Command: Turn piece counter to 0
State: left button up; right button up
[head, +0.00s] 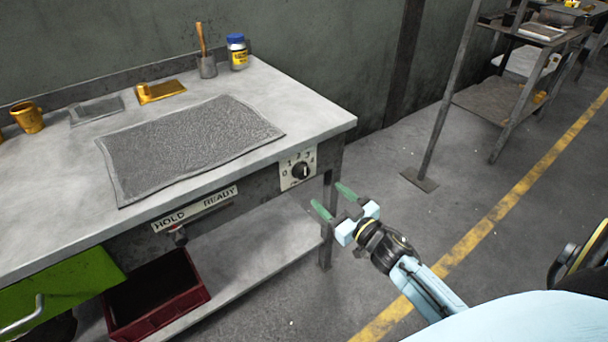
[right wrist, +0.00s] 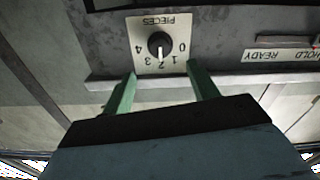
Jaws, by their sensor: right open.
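The piece counter is a pale plate (head: 287,176) with a round black knob (head: 300,171), on the front edge of the workbench near its right corner. In the right wrist view the plate appears upside down, and the knob's (right wrist: 159,43) white pointer mark is toward the 2. My right gripper (head: 331,198) is open, with two green fingers and nothing between them. It is just in front of the counter, apart from it. In the right wrist view its fingertips (right wrist: 162,75) lie below the dial, one on each side. My left gripper is not in view.
A HOLD/READY slider plate (head: 195,209) is left of the counter. The workbench (head: 305,110) holds a grey mat (head: 190,145), a blue-capped jar (head: 237,52) and a brass mug (head: 27,117). A dark red crate (head: 190,298) sits below.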

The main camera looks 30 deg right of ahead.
aim_at(305, 175)
jog(key=w, duration=0.3)
jog(key=w+b, duration=0.1)
jog(key=w, duration=0.2)
jog(key=w+b, duration=0.1)
jog(key=w, duration=0.2)
jog(key=shift+w+a, duration=0.2)
jog(key=shift+a, duration=0.1)
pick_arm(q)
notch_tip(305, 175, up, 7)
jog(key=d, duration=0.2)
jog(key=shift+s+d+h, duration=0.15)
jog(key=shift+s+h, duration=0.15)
pick_arm(e)
jog(key=shift+w+a, duration=0.1)
jog(key=shift+w, duration=0.4)
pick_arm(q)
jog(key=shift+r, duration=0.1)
pick_arm(e)
jog(key=c, duration=0.8)
